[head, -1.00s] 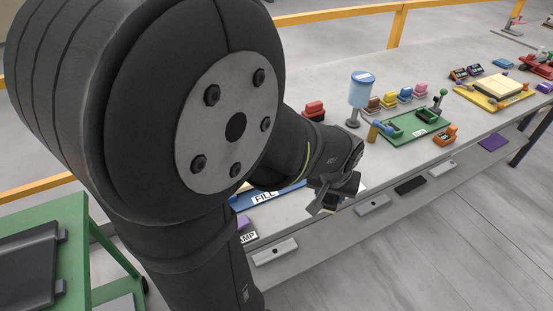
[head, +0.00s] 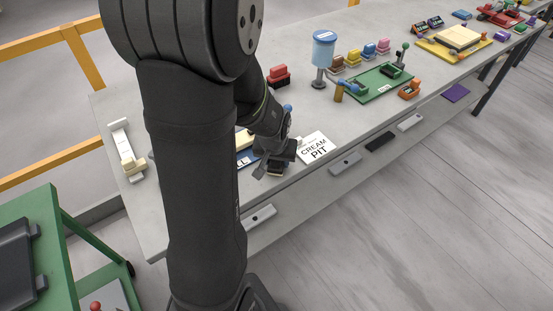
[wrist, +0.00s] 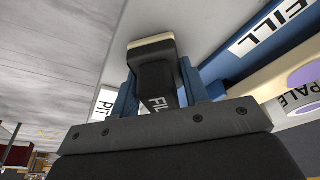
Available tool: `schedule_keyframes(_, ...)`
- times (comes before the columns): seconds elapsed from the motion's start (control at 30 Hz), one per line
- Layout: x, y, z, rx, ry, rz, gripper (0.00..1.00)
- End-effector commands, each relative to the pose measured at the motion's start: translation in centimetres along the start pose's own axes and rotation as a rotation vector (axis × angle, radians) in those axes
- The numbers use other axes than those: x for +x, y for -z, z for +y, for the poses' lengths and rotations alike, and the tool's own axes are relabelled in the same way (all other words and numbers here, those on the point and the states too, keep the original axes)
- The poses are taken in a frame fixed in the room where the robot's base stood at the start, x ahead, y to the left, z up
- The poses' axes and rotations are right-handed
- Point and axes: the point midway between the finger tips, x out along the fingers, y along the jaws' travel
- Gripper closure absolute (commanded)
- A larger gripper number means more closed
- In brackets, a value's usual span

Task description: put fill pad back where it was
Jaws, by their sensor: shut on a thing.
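The fill pad (wrist: 152,72) is a dark block with a cream face and white "FILL" lettering on its side. My gripper (wrist: 160,90) is shut on it, with a blue finger on each side in the wrist view. In the head view my gripper (head: 274,165) is near the slab's front edge, beside a blue board (head: 247,157) marked "FILL", partly hidden by my arm. The blue board also shows in the wrist view (wrist: 225,62), right of the held pad. I cannot tell whether the pad touches the slab.
A white "CREAM PIT" card (head: 315,148) lies just right of my gripper. A cream piece labelled "PALE" (wrist: 275,82) lies beside the blue board. A blue cup on a stand (head: 323,50), a red block (head: 278,76) and a green board (head: 378,92) stand farther back.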

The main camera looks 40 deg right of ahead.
Motion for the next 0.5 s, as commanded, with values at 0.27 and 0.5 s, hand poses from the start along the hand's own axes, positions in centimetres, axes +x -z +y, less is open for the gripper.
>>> schedule_keyframes(0.27,0.28,-0.1,0.01,0.0,0.0,-0.002,0.8)
schedule_keyframes(0.5,0.24,-0.09,0.01,0.0,0.0,-0.001,0.37)
